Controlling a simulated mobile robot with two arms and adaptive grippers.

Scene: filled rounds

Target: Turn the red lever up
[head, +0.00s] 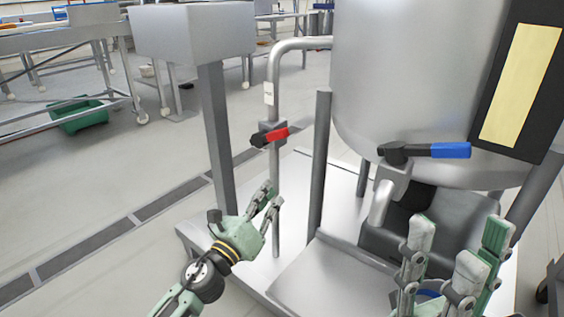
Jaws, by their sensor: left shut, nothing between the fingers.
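The red lever (277,134) is a short red handle on a dark valve body (259,139) on the thin vertical steel pipe (273,95). It lies nearly level, pointing right and tilted slightly up. My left gripper (272,198) is below the lever, apart from it, with its fingers together and nothing in them. My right gripper (452,258) is at the lower right, far from the red lever, with its fingers spread apart.
A large steel tank (415,85) stands at the right, with a blue-handled valve lever (450,150) over an outlet spout (382,203). Grey posts stand left (216,140) and right (319,175) of the pipe. A green bin (80,117) lies far left.

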